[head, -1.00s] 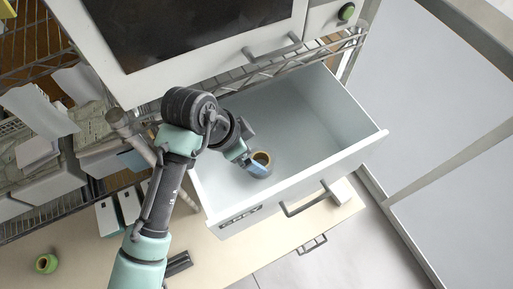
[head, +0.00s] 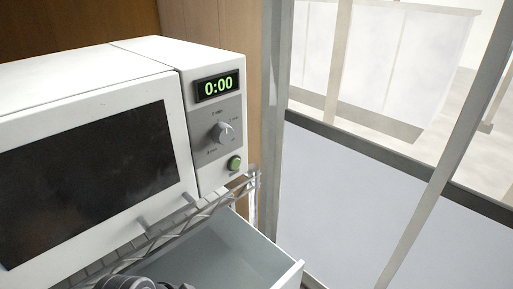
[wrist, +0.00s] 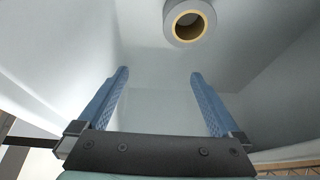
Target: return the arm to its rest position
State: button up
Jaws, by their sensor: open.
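My gripper (wrist: 158,100) shows in the wrist view with its two blue fingers spread wide and nothing between them. It is inside or just over the open drawer, whose pale inner wall (wrist: 270,90) fills much of that view. In the head view only a dark part of my arm shows at the bottom edge; my gripper is out of that picture. A roll of tape (wrist: 188,22) with a yellowish core lies in the drawer beyond the fingertips, apart from them.
The open drawer (head: 235,250) also shows at the bottom of the head view. A white microwave (head: 215,150) reading 0:00 stands above it on a wire shelf (head: 190,222). A metal post (head: 272,120) and pale panels (head: 380,190) stand to the right.

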jog(key=w+d+r+t+b, duration=0.3)
jog(key=w+r+t, duration=0.1)
jog(key=w+r, duration=0.25)
jog(key=w+d+r+t+b, duration=0.2)
jog(key=w+d+r+t, duration=0.15)
jog(key=w+r, duration=0.35)
jog(key=d+r+n+t+b, duration=0.25)
jog(key=d+r+t, duration=0.2)
jog(key=r, duration=0.55)
jog(key=s+r+n+t+y+b, duration=0.3)
jog(key=s+r+n+t+b, duration=0.3)
jog(key=s+r+t, duration=0.5)
jog(key=s+r+b, duration=0.1)
jog(key=s+r, duration=0.4)
jog(key=r, duration=0.1)
jog(key=shift+a+r+t, duration=0.3)
jog(key=shift+a, duration=0.1)
jog(key=shift+d, duration=0.1)
